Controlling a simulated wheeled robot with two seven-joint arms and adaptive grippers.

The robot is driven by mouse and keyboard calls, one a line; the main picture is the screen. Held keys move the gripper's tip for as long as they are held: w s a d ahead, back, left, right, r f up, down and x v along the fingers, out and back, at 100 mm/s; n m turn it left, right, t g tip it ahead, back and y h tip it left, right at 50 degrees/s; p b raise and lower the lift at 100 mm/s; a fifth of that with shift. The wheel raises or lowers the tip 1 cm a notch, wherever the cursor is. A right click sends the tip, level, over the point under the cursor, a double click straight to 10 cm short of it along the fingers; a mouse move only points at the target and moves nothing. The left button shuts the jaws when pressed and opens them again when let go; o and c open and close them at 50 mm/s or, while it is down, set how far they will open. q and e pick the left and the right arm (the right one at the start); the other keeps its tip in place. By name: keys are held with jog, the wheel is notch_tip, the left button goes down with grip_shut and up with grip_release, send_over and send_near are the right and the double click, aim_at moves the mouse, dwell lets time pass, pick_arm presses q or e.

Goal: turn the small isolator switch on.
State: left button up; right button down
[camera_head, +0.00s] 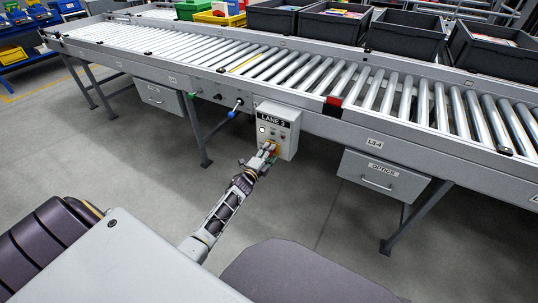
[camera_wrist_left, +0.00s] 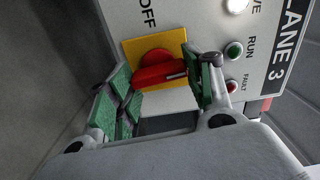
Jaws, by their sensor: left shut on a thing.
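The isolator switch is a red rotary handle (camera_wrist_left: 158,74) on a yellow plate (camera_wrist_left: 133,47), seen in the left wrist view. It sits on a light grey control box (camera_head: 289,146) labelled LANE 3. The word OFF is printed beside the plate, at the top of the wrist view. The handle lies roughly level in that view, its marked end toward the indicator lights, not at OFF. My left gripper (camera_wrist_left: 162,80) is shut on the handle, green-padded fingers on either side. In the head view my left gripper (camera_head: 269,151) covers most of the switch. My right gripper is not in view.
The box hangs on the front of a roller conveyor (camera_head: 340,126). A green lamp (camera_wrist_left: 234,50) and a red lamp (camera_wrist_left: 232,86) sit near the switch. A drawer marked OPTICS (camera_head: 383,180) hangs to the right. Dark bins stand behind the rollers. The floor below is clear.

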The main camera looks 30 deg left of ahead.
pick_arm(q)
jog(key=shift+m, duration=0.6)
jog(key=o, duration=1)
jog(key=shift+s, duration=0.1)
jog(key=shift+s, duration=5.9)
